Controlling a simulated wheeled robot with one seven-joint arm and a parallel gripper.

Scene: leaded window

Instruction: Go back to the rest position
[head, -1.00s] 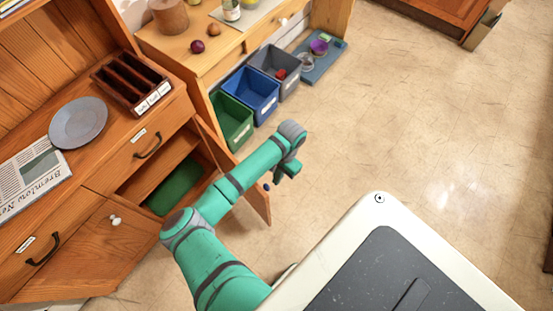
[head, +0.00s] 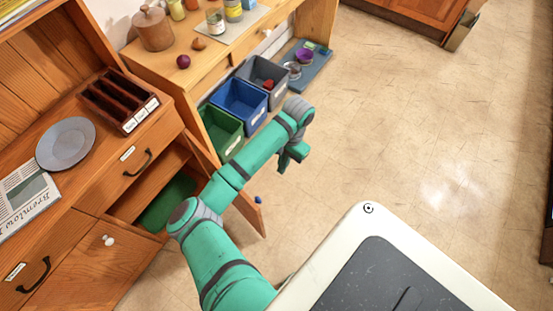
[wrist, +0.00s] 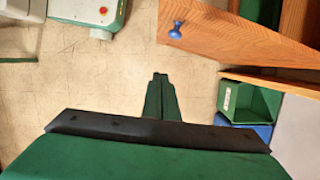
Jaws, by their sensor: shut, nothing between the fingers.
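My gripper (head: 284,165) hangs at the end of my green arm, over the floor to the right of the open cabinet door. In the wrist view its two fingers (wrist: 159,82) lie together, shut with nothing between them. It is apart from the door and the bins.
The open cabinet door (head: 243,207) has a blue knob (wrist: 176,31) and juts out beside my arm. Green (head: 227,139), blue (head: 240,103) and grey (head: 273,76) bins stand behind my gripper. The floor (head: 400,120) to the right is clear.

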